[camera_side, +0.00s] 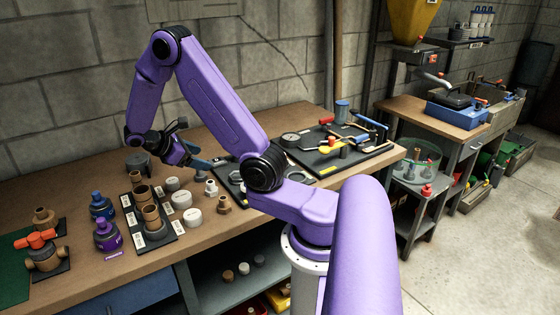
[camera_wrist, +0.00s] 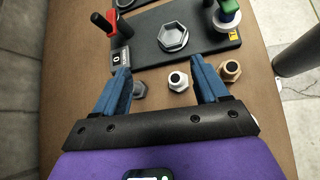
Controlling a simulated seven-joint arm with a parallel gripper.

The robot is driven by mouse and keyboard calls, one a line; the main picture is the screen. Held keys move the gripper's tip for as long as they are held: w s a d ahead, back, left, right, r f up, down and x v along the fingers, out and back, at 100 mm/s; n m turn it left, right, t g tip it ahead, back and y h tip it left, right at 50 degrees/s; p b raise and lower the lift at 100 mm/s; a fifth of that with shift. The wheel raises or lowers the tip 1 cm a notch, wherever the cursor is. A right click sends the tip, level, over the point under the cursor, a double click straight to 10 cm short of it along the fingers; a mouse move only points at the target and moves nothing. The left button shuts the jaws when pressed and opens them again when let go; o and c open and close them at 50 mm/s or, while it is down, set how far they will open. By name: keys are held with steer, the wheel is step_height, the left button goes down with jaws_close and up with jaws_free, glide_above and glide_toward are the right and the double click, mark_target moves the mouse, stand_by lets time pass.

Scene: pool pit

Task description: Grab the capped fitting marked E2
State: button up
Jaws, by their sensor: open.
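I cannot read a mark E2 on anything in either view. In the side view, a purple fitting (camera_side: 107,236) and a blue fitting (camera_side: 102,207) stand upright at the left of the bench, each with a pale label beside it. Brown cylindrical fittings (camera_side: 153,219) stand on a black labelled board. My gripper (camera_side: 196,156) is raised above the bench, right of these. In the wrist view, its blue fingers are apart and empty (camera_wrist: 160,80). A white fitting (camera_wrist: 178,81) shows between them, a grey one (camera_wrist: 139,89) near the left finger and a brown one (camera_wrist: 230,70) beyond the right.
Several round white caps (camera_side: 193,218) stand right of the black board. A dark plate with a hex ring (camera_wrist: 174,38) lies ahead. A tool board (camera_side: 340,155) lies further right. An orange-handled valve (camera_side: 44,257) sits at the far left. The bench front is partly clear.

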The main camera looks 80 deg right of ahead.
steer(key=s+d+f+g, duration=0.1)
steer(key=s+d, duration=0.1)
steer(key=d, duration=0.2)
steer(key=s+d+f+g, duration=0.1)
steer(key=s+d+g, duration=0.1)
steer(key=s+d, duration=0.1)
steer(key=s+d+f+m+g, duration=0.1)
steer(key=s+d+f, duration=0.1)
steer(key=d, duration=0.3)
steer(key=shift+s+f+g, duration=0.1)
steer(key=shift+s+g, duration=0.3)
steer(key=shift+s, duration=0.2)
steer(key=shift+s+d+f, duration=0.2)
steer(key=shift+s+d, duration=0.15)
steer(key=shift+s, duration=0.2)
steer(key=x, duration=1)
steer(key=shift+s+d+f, duration=0.15)
steer(key=shift+s, duration=0.2)
steer(key=shift+d+x, duration=0.2)
steer(key=shift+x, duration=2.95)
steer(key=shift+w, duration=0.15)
steer(key=c, duration=1.1)
